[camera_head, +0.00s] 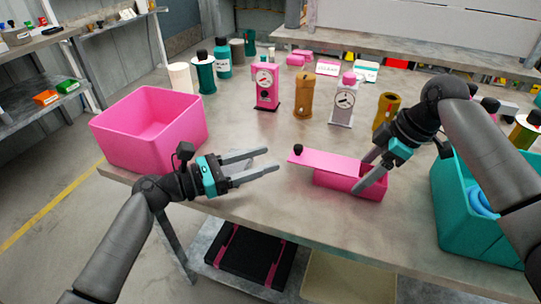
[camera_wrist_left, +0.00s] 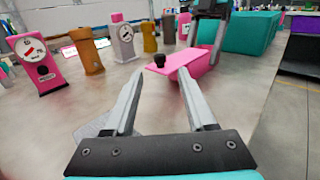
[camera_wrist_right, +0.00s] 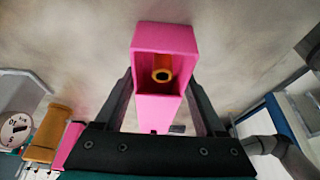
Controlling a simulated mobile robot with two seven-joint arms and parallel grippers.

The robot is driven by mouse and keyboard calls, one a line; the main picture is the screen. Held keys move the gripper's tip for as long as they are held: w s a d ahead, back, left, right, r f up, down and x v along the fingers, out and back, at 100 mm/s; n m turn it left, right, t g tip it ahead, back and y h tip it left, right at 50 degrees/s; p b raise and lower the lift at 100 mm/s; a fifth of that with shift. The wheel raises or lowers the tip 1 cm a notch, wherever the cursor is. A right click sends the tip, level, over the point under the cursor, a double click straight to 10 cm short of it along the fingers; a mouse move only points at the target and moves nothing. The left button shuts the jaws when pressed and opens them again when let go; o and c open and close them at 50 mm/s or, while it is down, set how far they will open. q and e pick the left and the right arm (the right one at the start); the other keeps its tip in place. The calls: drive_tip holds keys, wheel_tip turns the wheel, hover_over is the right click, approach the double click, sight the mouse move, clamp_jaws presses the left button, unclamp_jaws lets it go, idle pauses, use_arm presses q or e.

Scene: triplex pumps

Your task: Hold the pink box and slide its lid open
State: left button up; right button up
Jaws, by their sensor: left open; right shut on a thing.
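The pink box (camera_head: 350,182) stands on the table with its pink lid (camera_head: 325,160) slid out to the left, past the box's left end. A black knob (camera_head: 298,148) sits at the lid's left end. In the right wrist view the box (camera_wrist_right: 163,38) is partly open, and an orange ring-shaped thing (camera_wrist_right: 162,75) shows inside. My right gripper (camera_head: 366,172) is shut on the box, one finger on each side. My left gripper (camera_head: 277,160) is open and empty, left of the knob and apart from it; the knob (camera_wrist_left: 186,57) also shows in the left wrist view.
A large pink bin (camera_head: 125,150) stands at the left table edge. A teal bin (camera_head: 455,215) with blue things in it is at the right. Pink, brown and white pump-like units with several bottles stand behind the box. The table in front is clear.

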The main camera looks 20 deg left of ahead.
drive_tip(key=o, duration=1.5)
drive_tip(key=shift+r, duration=0.1)
